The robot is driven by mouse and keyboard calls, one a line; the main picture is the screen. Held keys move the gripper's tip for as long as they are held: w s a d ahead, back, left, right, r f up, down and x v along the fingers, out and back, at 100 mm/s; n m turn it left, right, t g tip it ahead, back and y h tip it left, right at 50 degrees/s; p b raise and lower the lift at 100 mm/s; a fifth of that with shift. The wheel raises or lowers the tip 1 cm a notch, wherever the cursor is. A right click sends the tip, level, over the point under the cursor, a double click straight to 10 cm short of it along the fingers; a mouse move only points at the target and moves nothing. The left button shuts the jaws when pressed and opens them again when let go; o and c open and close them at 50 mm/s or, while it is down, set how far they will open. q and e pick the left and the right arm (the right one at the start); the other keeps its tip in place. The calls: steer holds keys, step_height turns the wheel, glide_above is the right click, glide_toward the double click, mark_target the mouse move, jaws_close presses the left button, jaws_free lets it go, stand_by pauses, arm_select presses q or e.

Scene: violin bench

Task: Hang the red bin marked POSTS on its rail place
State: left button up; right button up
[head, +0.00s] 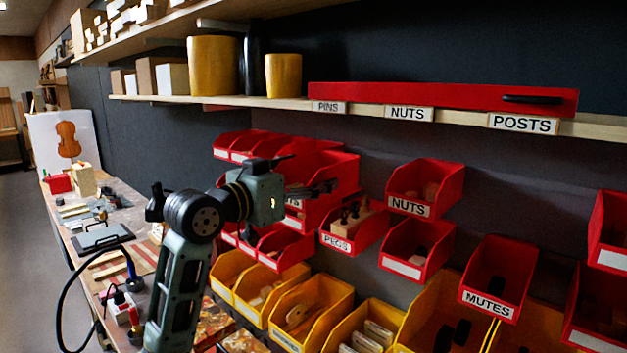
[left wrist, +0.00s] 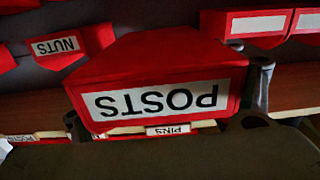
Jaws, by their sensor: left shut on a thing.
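The red POSTS bin (left wrist: 165,70) fills the middle of the left wrist view, upside down there, with its white label facing the camera. The fingers of my left gripper (left wrist: 168,103) are on both sides of it and shut on it. In the head view my left gripper (head: 318,188) is in front of the red bins on the wall, and its arm hides part of the bin it holds. A POSTS tag (head: 523,124) is on the shelf edge, right of the NUTS tag (head: 409,113) and PINS tag (head: 328,107). My right gripper is out of view.
A red NUTS bin (head: 425,187), a PEGS bin (head: 352,227) and a MUTES bin (head: 495,278) hang on the wall. Yellow bins (head: 310,310) sit below. A long red bar (head: 430,97) lies on the shelf above, beside yellow canisters (head: 213,66).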

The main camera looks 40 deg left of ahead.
arm_select(q)
steer(key=shift+s+a+b, duration=0.15)
steer(key=shift+s+b, duration=0.1)
steer(key=shift+s, duration=0.8)
steer(key=shift+s+a+b, duration=0.15)
steer(key=shift+s+b, duration=0.1)
steer(key=shift+s, duration=0.75)
